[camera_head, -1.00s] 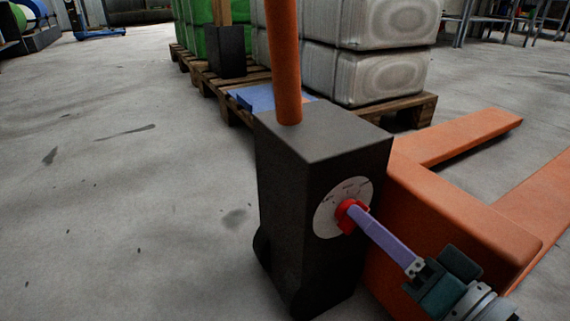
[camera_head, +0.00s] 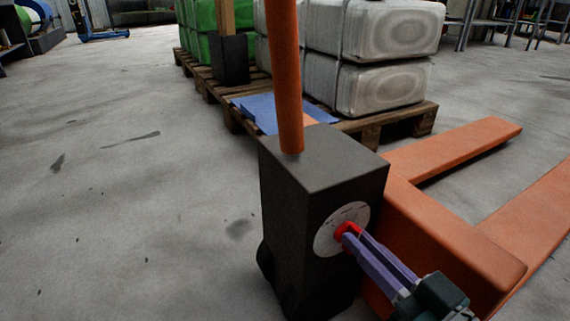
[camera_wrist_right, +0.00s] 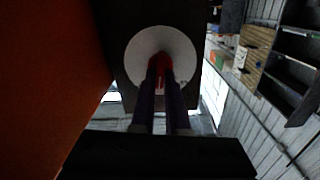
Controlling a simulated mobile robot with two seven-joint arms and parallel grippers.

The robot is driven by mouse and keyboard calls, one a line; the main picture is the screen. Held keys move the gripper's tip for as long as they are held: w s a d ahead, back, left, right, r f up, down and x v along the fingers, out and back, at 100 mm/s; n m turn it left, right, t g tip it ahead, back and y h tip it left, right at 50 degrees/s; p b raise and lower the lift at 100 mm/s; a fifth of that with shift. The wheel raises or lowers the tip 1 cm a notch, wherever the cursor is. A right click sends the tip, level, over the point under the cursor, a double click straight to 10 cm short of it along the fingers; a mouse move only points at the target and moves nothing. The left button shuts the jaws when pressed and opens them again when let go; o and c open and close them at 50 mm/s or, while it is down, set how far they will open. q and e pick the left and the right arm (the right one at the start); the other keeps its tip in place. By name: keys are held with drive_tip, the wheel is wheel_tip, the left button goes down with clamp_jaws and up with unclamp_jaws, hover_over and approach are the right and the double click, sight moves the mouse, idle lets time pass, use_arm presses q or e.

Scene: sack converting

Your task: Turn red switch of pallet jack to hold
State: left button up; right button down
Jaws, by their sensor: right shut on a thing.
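The pallet jack has a dark box-shaped housing (camera_head: 310,210), an orange handle bar (camera_head: 286,75) and orange forks (camera_head: 465,150). A white round dial (camera_head: 328,237) is on the housing's side face, with the red switch (camera_head: 345,229) at its centre. My right gripper (camera_head: 354,238) has long purple fingers shut on the red switch. The right wrist view shows the white dial (camera_wrist_right: 181,42) and the red switch (camera_wrist_right: 157,62) between the fingertips. The dial's markings are too small to read, and the fingers hide part of the switch. My left gripper is not in view.
A wooden pallet (camera_head: 372,122) with white sacks (camera_head: 385,85) and green goods (camera_head: 200,40) stands behind the jack. A blue sheet (camera_head: 255,108) lies on its near end. The concrete floor at the left (camera_head: 120,220) is clear.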

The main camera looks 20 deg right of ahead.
drive_tip(key=shift+n, duration=1)
drive_tip(key=c, duration=0.9)
unclamp_jaws()
drive_tip(key=shift+s+p, duration=0.15)
drive_tip(key=shift+p, duration=0.15)
drive_tip(key=s+p, duration=0.1)
drive_tip(key=s, duration=0.2)
drive_tip(key=s+p, duration=0.1)
drive_tip(key=s, duration=0.5)
drive_tip(key=shift+s+d+p, duration=0.35)
drive_tip(key=shift+p, duration=0.05)
